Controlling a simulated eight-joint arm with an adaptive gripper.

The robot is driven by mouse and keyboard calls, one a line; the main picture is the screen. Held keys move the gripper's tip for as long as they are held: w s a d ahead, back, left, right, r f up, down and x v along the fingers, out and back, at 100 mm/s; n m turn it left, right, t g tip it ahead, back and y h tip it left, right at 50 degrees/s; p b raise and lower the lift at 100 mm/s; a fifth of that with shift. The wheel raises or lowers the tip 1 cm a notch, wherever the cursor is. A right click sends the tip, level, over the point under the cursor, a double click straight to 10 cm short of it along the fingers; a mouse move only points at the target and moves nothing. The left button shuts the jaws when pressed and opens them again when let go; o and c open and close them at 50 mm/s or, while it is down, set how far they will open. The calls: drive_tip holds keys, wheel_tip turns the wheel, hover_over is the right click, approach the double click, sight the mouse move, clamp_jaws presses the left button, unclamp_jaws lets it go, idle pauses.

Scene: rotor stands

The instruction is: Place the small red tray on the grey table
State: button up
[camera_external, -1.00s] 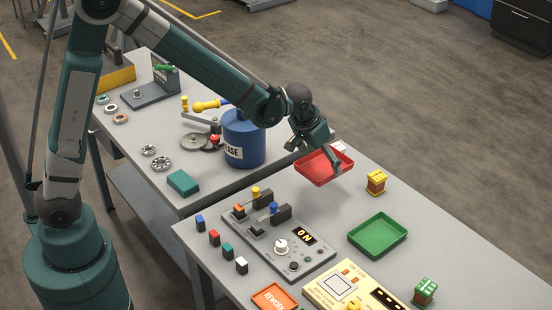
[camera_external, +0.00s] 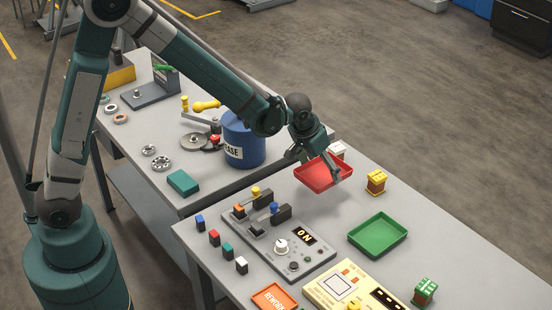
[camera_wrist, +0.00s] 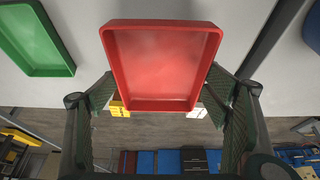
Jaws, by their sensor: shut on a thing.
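The small red tray (camera_external: 322,177) is a shallow, empty rectangular tray held in my gripper (camera_external: 325,160). It hangs above the grey table (camera_external: 360,185), near its back left edge, and its shadow falls on the table below. In the wrist view the red tray (camera_wrist: 162,65) fills the upper middle, and the fingers of my gripper (camera_wrist: 160,100) close on its two sides. Its underside and exact height above the table are hard to judge.
A green tray (camera_external: 378,235) lies to the right. A yellow block stack (camera_external: 376,182) and a white item (camera_external: 338,150) are close to the red tray. A control panel (camera_external: 280,240) lies in front. A blue grease can (camera_external: 242,138) stands on the other table.

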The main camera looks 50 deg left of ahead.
sight(318, 175)
drive_tip(key=shift+f, duration=2.2)
drive_tip(key=shift+f+b, duration=0.35)
drive_tip(key=shift+f, duration=1.55)
drive_tip(key=shift+f, duration=0.1)
drive_tip(key=o, duration=0.5)
drive_tip(key=shift+f, duration=0.1)
drive_tip(key=o, duration=0.4)
drive_tip(key=shift+r, duration=0.2)
